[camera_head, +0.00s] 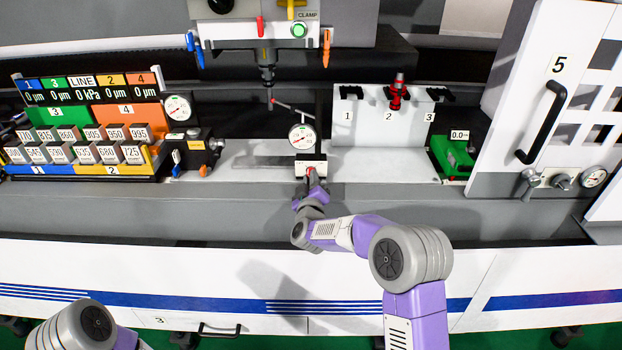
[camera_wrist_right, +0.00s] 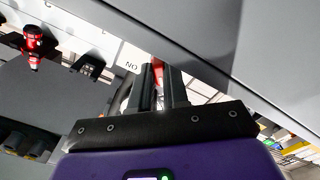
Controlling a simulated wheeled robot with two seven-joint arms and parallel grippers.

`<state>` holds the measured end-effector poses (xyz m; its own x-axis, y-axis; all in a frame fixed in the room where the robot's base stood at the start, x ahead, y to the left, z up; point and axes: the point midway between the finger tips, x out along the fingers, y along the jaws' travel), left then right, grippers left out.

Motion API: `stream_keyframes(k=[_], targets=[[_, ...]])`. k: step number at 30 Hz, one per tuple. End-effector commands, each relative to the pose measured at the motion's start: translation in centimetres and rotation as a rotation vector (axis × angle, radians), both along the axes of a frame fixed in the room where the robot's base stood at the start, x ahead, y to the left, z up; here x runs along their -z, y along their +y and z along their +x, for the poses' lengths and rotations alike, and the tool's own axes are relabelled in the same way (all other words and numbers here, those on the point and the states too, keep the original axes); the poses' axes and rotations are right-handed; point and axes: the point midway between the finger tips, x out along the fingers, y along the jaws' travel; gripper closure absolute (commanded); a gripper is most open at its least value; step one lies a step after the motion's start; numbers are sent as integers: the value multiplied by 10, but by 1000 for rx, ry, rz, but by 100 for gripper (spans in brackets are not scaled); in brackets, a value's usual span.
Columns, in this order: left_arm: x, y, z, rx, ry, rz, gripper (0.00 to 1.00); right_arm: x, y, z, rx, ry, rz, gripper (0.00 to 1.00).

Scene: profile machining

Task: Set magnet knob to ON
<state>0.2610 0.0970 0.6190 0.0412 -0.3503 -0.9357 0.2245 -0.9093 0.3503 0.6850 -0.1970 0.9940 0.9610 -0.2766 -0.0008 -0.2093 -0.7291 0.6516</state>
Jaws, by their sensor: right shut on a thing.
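The magnet base (camera_head: 311,160) is a small pale block on the machine bed, with a round dial gauge (camera_head: 301,136) on a rod above it. The red magnet knob (camera_head: 311,171) is on its front face. My right gripper (camera_head: 312,178) is at that face, its fingers shut on the knob. In the right wrist view the two dark fingers (camera_wrist_right: 165,88) stand close together and largely hide the knob. An upside-down "ON" label (camera_wrist_right: 131,66) shows left of the fingers. The knob's pointing direction is hidden. Only part of my left arm shows; its gripper is out of view.
A rack of labelled blocks (camera_head: 80,145) stands at the left. A spindle head (camera_head: 266,70) hangs above. A white numbered holder (camera_head: 388,155) with a red tool (camera_head: 398,92) and a green device (camera_head: 452,157) stand at right. Door 5 (camera_head: 520,90) is far right.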

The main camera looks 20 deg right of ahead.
Motion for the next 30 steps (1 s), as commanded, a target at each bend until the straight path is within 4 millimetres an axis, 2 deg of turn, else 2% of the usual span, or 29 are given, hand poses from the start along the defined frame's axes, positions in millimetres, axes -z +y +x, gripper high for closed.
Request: stream_keyframes(k=[1, 12, 30], targets=[[7, 0, 0, 0, 0, 0, 57, 2, 0, 0, 0, -12, 30, 100], [28, 0, 0, 0, 0, 0, 57, 2, 0, 0, 0, -74, 253, 100], [37, 0, 0, 0, 0, 0, 57, 1, 0, 0, 0, -102, 350, 100]])
